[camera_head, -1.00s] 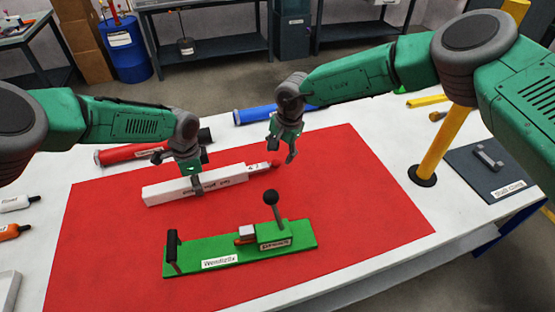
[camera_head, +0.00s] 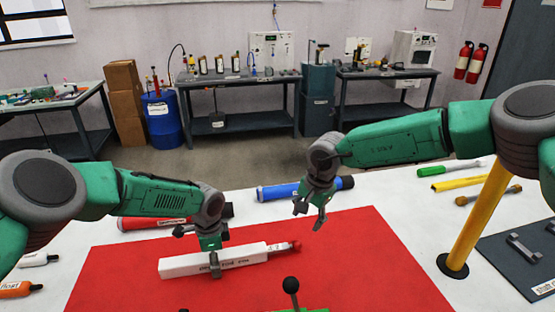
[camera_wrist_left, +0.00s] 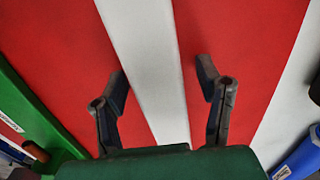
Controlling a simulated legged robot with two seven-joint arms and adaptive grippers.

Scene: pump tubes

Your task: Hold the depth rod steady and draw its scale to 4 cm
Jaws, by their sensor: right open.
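The depth rod is a long white box-like body (camera_head: 183,267) with dark lettering, lying on the red mat. A narrower white scale piece (camera_head: 279,247) with small marks sticks out of its right end, tipped by a red knob (camera_head: 296,244). My left gripper (camera_head: 213,266) is over the middle of the body, one finger in front of it. In the left wrist view its fingers (camera_wrist_left: 160,78) stand apart on either side of the white body (camera_wrist_left: 150,55), with red mat visible between body and right finger. My right gripper (camera_head: 309,216) is open and empty, above and behind the red knob.
The red mat (camera_head: 385,260) lies on a white table. A green fixture with a black ball-topped lever (camera_head: 290,285) is in front, mostly cut off. A red tube (camera_head: 140,222) and a blue tube (camera_head: 280,191) lie behind. A yellow post (camera_head: 478,222) stands right.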

